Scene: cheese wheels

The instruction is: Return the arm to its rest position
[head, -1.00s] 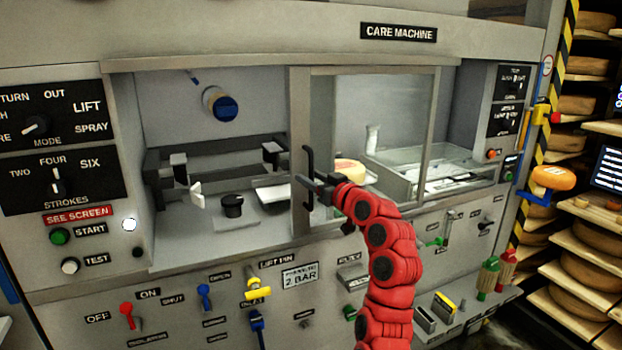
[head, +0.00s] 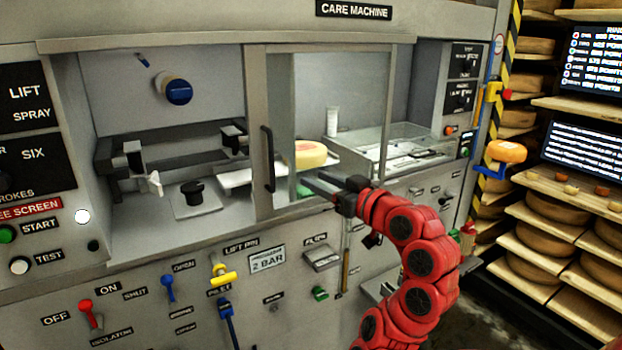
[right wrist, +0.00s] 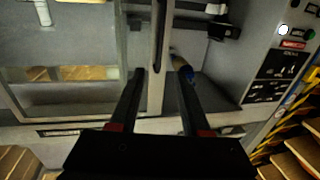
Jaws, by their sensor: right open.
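My right arm is red and reaches up from the bottom right in the head view. Its dark gripper (head: 322,186) is in front of the care machine, to the right of the black door handle (head: 268,158) and apart from it. In the right wrist view the two fingers (right wrist: 158,100) stand apart with nothing between them; the door frame shows beyond the gap. The sliding glass door (head: 337,100) covers the right part of the machine's opening, and the left part is open. My left gripper is not in view.
A yellow cheese wheel (head: 306,154) sits inside behind the door. Switches and levers, such as the yellow lift pin (head: 223,275), stick out of the lower panel. An orange cheese (head: 506,151) rests on a blue bracket at the right. Shelves of cheese wheels (head: 556,220) stand beyond.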

